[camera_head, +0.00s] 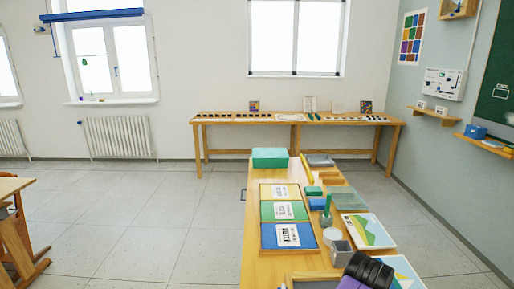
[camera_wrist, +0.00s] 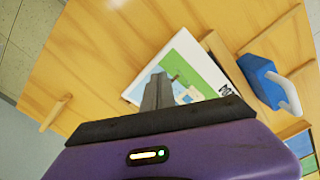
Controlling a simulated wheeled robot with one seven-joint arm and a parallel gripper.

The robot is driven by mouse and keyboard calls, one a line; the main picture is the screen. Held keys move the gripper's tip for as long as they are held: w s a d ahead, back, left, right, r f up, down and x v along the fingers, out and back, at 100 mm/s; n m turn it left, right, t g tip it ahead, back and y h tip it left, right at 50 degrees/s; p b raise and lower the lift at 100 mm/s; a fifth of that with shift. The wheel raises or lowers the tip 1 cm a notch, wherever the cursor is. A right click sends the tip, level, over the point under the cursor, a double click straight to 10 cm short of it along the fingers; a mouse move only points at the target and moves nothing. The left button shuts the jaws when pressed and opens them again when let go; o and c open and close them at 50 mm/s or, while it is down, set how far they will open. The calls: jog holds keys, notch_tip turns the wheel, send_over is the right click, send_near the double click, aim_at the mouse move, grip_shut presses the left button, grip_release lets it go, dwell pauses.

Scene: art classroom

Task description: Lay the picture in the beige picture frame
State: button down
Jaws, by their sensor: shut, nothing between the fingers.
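A white-edged picture (camera_wrist: 205,68) with green, yellow and blue areas lies on the wooden table in the wrist view. My gripper (camera_wrist: 158,78) is shut and empty, its fingers showing in front of part of this picture. In the head view a picture with green and yellow shapes (camera_head: 367,231) lies near the table's right edge. A second one (camera_head: 402,270) lies nearer, partly hidden by my arm. A brown strip beside the picture (camera_wrist: 224,50) may be a frame edge; I cannot tell. I cannot clearly make out the beige picture frame.
A blue object with a pale handle (camera_wrist: 262,82) stands close to the picture. The table (camera_head: 257,178) also holds a green box (camera_head: 270,157), coloured card trays (camera_head: 283,212), a green bottle-like item (camera_head: 326,209) and small cups. Bare wood lies left of the picture in the wrist view.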

jog(key=shift+f, duration=0.65)
jog(key=shift+w+a+f+b, duration=0.1)
jog(key=shift+w+b, duration=0.25)
jog(key=shift+w, duration=0.55)
jog(key=shift+w+a+f+b, duration=0.15)
jog(key=shift+w+b, duration=0.15)
jog(key=shift+w, duration=0.65)
jog(key=shift+w+a+f+b, duration=0.1)
jog(key=shift+w+b, duration=0.25)
jog(key=shift+w, duration=0.55)
dwell(2.8)
jog(key=shift+w+r, duration=0.25)
jog(key=shift+w, duration=0.05)
jog(key=shift+w, duration=0.55)
dwell(1.0)
